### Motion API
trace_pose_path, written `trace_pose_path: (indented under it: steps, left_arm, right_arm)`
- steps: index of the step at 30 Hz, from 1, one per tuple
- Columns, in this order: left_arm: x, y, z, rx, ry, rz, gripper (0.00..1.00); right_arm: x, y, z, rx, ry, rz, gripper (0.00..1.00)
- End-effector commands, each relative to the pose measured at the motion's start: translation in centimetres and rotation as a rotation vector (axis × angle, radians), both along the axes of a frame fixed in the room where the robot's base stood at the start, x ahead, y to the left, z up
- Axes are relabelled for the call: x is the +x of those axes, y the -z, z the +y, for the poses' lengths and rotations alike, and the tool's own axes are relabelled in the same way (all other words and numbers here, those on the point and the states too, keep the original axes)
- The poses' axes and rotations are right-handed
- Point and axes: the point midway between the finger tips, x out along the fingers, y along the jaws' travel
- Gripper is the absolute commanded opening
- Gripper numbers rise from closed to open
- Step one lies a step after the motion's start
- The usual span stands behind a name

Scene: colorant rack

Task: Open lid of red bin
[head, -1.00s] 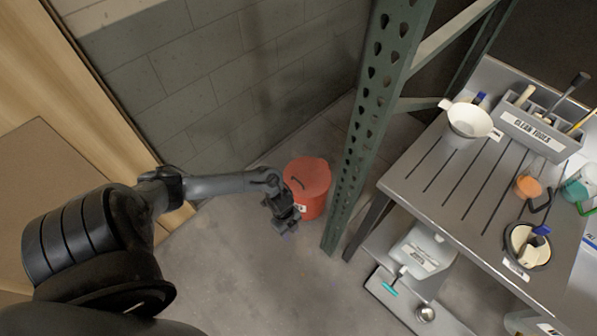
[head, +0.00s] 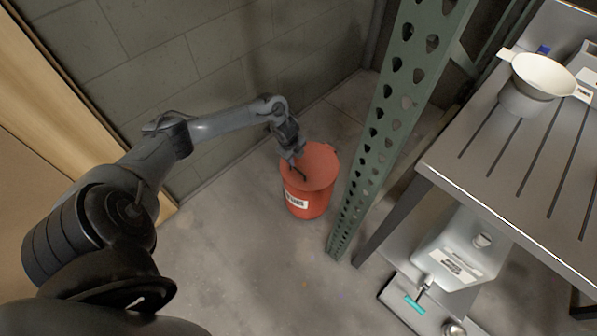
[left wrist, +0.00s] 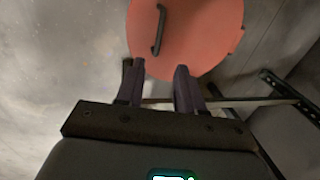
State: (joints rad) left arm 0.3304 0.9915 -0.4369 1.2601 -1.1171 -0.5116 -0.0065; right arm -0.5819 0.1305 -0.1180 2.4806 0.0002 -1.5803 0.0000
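The red bin (head: 309,193) stands upright on the floor in the corner, with a white label on its side. Its round red lid (head: 318,160) is on and has a dark handle (head: 301,172). The lid (left wrist: 205,35) and the dark bar handle (left wrist: 159,30) also show in the left wrist view. My left gripper (head: 291,155) is over the lid's left edge, close to the handle. In the left wrist view its two fingers (left wrist: 160,78) are spread apart with nothing between them, and the handle is just beyond the left finger. My right gripper is not in view.
A green perforated rack post (head: 385,130) stands just right of the bin. A grey block wall (head: 160,60) is behind it. A slatted metal table (head: 510,165) with a white funnel (head: 543,76) is at the right, with a plastic jug (head: 455,250) below. Floor in front of the bin is clear.

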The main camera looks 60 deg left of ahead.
Motion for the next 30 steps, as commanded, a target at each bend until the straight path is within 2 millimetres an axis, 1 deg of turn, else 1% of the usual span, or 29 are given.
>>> trace_pose_path:
  steps: [1, 9, 15, 21, 30]
  left_arm:
    - [0.1, 1.0, -0.1, -0.001, -0.001, 0.001, 0.37]
    - [0.9, 5.3, 0.1, -0.002, -0.001, 0.002, 0.37]
    - [1.4, 8.1, 0.3, -0.002, -0.001, 0.002, 0.37]
    - [1.8, 9.5, 0.3, -0.001, 0.0, 0.001, 0.37]
    - [1.8, 9.8, 0.4, 0.0, 0.001, 0.002, 0.37]
  right_arm:
    - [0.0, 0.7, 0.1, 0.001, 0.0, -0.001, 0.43]
    - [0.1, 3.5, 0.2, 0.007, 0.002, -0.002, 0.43]
    - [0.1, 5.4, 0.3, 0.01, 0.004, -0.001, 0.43]
    - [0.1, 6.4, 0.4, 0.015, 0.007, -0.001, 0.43]
    - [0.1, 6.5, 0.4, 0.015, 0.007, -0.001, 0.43]
